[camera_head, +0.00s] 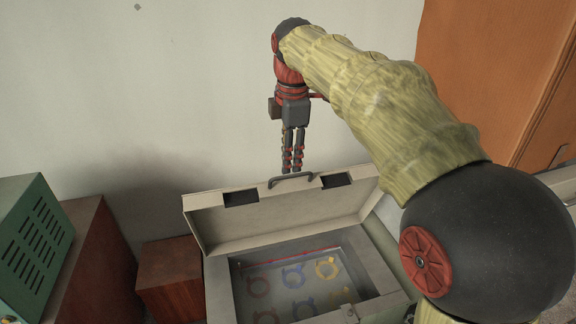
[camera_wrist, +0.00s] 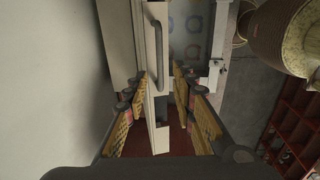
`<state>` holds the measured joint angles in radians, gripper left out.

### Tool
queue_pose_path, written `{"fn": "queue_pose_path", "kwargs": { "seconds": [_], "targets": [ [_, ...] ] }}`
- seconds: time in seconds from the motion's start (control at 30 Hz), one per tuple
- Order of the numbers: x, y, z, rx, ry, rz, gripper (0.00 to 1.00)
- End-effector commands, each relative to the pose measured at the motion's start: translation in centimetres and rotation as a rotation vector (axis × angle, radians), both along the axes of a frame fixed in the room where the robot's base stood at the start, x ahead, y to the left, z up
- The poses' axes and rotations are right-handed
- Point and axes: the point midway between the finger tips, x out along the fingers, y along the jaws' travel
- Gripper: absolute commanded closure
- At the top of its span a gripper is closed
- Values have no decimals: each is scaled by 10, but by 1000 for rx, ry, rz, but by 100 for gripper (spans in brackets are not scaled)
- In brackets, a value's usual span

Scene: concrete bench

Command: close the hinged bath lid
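The bath is a pale box (camera_head: 222,290) on the bench, its hinged lid (camera_head: 285,215) standing open, tilted up at the back. The lid has a dark bar handle (camera_head: 290,178) on its upper edge, between two dark cut-outs. My gripper (camera_head: 292,170) points down just above the handle. In the wrist view the fingers (camera_wrist: 161,78) are apart, with the lid (camera_wrist: 143,40) edge-on between them in the picture and the handle (camera_wrist: 163,55) just ahead. I cannot tell whether a finger touches the lid. Nothing is held.
Several coloured rings (camera_head: 294,276) show inside the bath. A reddish-brown block (camera_head: 170,275) and a green vented case (camera_head: 38,245) stand at the left. A pale wall (camera_head: 150,100) is behind, and an orange panel (camera_head: 490,70) at the right.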

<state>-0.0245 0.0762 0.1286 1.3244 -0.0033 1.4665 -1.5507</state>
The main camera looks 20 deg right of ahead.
Motion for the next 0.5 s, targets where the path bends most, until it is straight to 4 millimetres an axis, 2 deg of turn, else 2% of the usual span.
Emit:
{"fn": "queue_pose_path", "kwargs": {
  "seconds": [0.2, 0.5],
  "targets": [
    [4, 0, -29, 0, 2, -1, 74],
    [6, 0, -41, 0, -1, -2, 74]
  ]
}}
